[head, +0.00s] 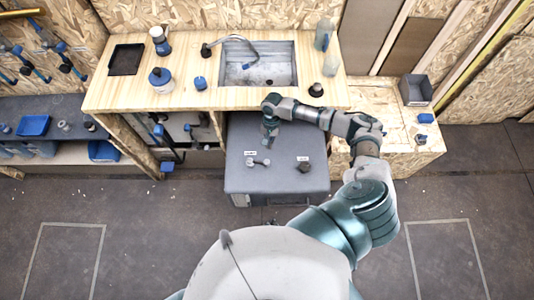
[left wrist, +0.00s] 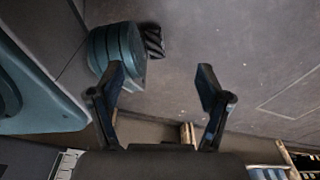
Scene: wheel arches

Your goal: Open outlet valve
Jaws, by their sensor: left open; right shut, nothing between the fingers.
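A grey box-shaped unit (head: 240,182) stands in front of the wooden counter. Each has a small white label, too small to read, so I cannot tell which is the outlet valve. My right gripper (head: 268,139) points down, shut and empty, just beyond the metal handle and apparently above the unit. Any contact is not clear. My left gripper (left wrist: 162,72) is open and empty over the floor in the left wrist view; it is not seen in the head view.
The wooden counter (head: 130,97) behind holds a sink (head: 258,68), a dark tray (head: 126,59), blue-and-white containers and bottles. A lower wooden box (head: 385,150) stands to the right with a grey bin (head: 416,89). Floor on both sides of the unit is clear.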

